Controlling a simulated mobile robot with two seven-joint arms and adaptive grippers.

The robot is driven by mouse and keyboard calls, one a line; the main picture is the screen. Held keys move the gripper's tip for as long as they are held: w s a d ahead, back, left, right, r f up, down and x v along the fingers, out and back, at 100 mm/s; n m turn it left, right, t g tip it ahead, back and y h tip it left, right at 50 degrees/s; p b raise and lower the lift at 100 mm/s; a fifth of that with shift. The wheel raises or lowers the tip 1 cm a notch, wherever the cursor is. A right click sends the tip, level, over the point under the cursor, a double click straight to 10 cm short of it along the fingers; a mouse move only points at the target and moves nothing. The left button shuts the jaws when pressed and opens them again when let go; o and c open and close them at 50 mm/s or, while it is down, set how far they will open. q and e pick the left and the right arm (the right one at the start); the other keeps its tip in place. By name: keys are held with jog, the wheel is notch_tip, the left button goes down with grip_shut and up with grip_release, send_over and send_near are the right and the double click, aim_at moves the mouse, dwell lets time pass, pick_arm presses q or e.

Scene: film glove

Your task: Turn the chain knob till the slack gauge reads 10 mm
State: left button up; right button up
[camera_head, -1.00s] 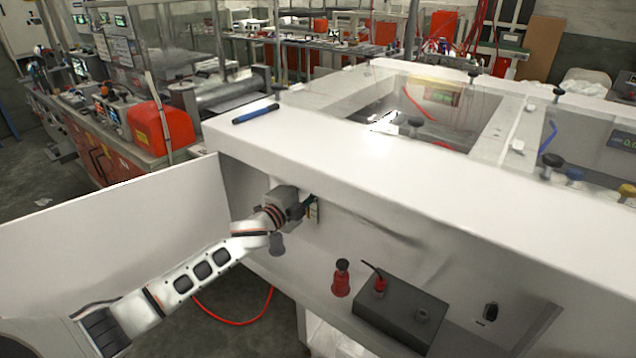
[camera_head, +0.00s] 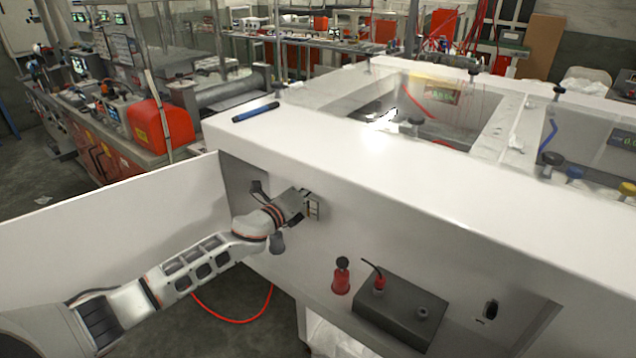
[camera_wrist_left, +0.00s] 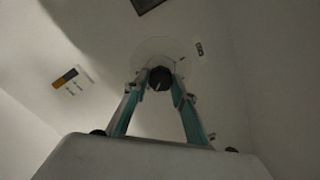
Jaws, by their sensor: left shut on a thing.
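A round black knob (camera_wrist_left: 160,78) with a pale mark on its face sits on a pale disc on the wall of the white machine, seen in the left wrist view. My left gripper (camera_wrist_left: 161,84) is shut on the knob, one teal-lined finger on each side. In the head view my left gripper (camera_head: 303,197) is at the machine's side wall, and its hand hides the knob. A small label or gauge with yellow and dark parts (camera_wrist_left: 72,80) is left of the knob in the wrist view; no reading is legible. My right gripper is not in view.
An open white door panel (camera_head: 120,225) stands to the left of my left arm. A blue pen-like object (camera_head: 256,112) lies on the machine's top.

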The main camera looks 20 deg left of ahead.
pick_arm(q)
jog(key=shift+m, duration=0.9)
jog(key=shift+f, duration=0.1)
jog(key=o, duration=1.1)
jog(key=v, duration=1.2)
